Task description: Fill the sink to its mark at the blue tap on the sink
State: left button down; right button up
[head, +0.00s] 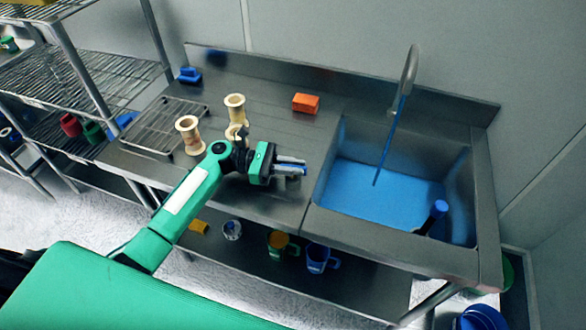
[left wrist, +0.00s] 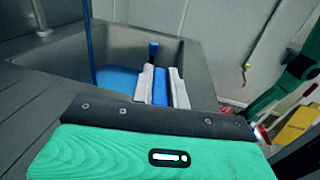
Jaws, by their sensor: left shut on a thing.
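The sink (head: 467,180) is a steel basin at the right of the counter, with blue water (head: 385,190) over its floor. A blue stream runs down from the curved spout (head: 408,75) at the back; the stream also shows in the left wrist view (left wrist: 88,45). I cannot make out a fill mark. My left gripper (head: 296,167) is over the counter just left of the sink. Its fingers are shut on a narrow blue thing (left wrist: 160,88), mostly hidden between them; I cannot tell whether it is the tap's handle. My right gripper is not in view.
A dark post with a blue top (head: 438,208) stands in the sink's front right. Several cream spools (head: 188,132), an orange block (head: 305,103) and a wire rack (head: 155,125) are on the counter. Mugs (head: 318,258) stand on the shelf below.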

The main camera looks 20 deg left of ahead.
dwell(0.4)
pick_arm(q)
jog(key=c, duration=1.4)
grip_release()
jog(key=shift+r, duration=0.1)
notch_tip(320, 180, up, 20)
jog(key=shift+f+b, duration=0.1)
jog(key=shift+b, duration=1.05)
